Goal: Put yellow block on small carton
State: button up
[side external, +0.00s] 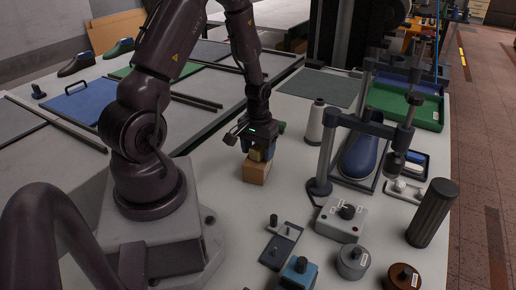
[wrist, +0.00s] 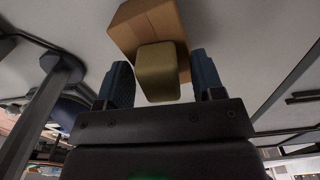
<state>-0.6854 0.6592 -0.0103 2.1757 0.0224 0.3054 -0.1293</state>
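The yellow block (wrist: 158,72) is between the two blue fingers of my gripper (wrist: 160,62) in the wrist view. A gap shows between the block and the right finger; the left finger is very close to it. The fingers look open around the block. The small carton (wrist: 150,22), a brown cardboard box, is just beyond the block. In the side view the yellow block (side external: 257,155) appears on top of the small carton (side external: 256,173), with my gripper (side external: 262,146) pointing down over it. The fingers partly hide the block, and its contact with the carton is hard to see.
A white spool (side external: 315,122) and a clamp stand (side external: 325,160) are right of the carton. A grey box with a knob (side external: 341,222) and a dark cylinder (side external: 432,213) are nearer the front right.

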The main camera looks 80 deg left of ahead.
aim_at(258, 146)
notch_tip(258, 146, up, 12)
jog(key=d+r+m+t+y, duration=0.1)
jog(key=d+r+m+t, duration=0.25)
jog(key=d+r, duration=0.75)
jog(key=s+d+r+m+t, duration=0.1)
jog(key=s+d+r+m, duration=0.1)
jog(key=d+r, duration=0.1)
jog(key=s+d+r+m+t+h, duration=0.1)
jog(key=s+d+r+m, duration=0.2)
jog(key=d, duration=0.3)
jog(key=shift+s, duration=0.25)
